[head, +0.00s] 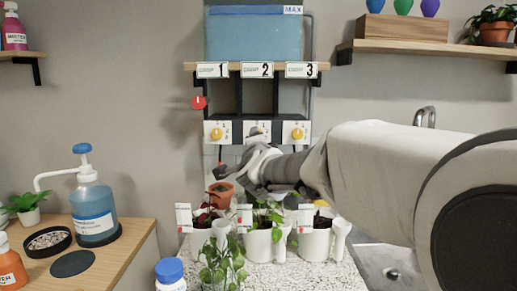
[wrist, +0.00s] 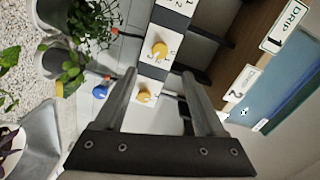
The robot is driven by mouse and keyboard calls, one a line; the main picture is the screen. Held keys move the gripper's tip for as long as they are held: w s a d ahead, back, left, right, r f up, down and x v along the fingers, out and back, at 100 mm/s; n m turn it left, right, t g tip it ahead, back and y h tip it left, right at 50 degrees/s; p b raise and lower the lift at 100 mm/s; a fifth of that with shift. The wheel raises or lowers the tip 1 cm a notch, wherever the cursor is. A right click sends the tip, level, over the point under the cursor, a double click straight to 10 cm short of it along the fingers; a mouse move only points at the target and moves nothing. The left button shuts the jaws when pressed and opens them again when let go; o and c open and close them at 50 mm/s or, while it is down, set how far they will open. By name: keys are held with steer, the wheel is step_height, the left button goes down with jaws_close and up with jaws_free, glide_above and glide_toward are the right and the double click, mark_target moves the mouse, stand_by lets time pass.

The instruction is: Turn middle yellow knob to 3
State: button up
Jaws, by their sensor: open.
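Three white dial plates with yellow knobs hang below the shelf in the head view. The left knob (head: 216,134) and right knob (head: 297,134) show clearly, while my gripper (head: 238,166) covers much of the middle plate. In the wrist view, turned sideways, the middle yellow knob (wrist: 159,50) sits on its numbered plate just beyond my fingertips. The right yellow knob (wrist: 144,96) shows lower, between my fingers. My gripper (wrist: 158,78) is open and empty, apart from the knobs. I cannot read which number the middle knob points to.
A blue water tank (head: 254,38) stands on the shelf above labels DRIP 1, 2 and 3. Potted plants (head: 262,240) stand on the speckled counter below. A red knob (head: 199,103) is left of the tank frame. A pump bottle (head: 93,212) stands on the left table.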

steer(key=s, duration=0.5)
steer(key=shift+s, duration=0.35)
steer(key=shift+d, duration=0.1)
steer(key=s+d+f+n+g, duration=0.4)
steer(key=s+d+f+n, duration=0.15)
steer(key=s, duration=0.45)
steer(key=s+d+f+n+g, duration=0.35)
steer(key=s+f, duration=0.25)
steer(key=s, duration=0.4)
steer(key=s+d+f+n+g, duration=0.4)
steer(key=s+d+f+n, duration=0.15)
steer(key=s, duration=0.45)
step_height(320, 180, up, 19)
steer(key=s+p, duration=0.1)
steer(key=p, duration=1.9)
steer(key=shift+s+f+h, duration=0.15)
steer(key=shift+f+h, duration=0.05)
steer(key=shift+h, duration=0.1)
steer(key=shift+g, duration=0.25)
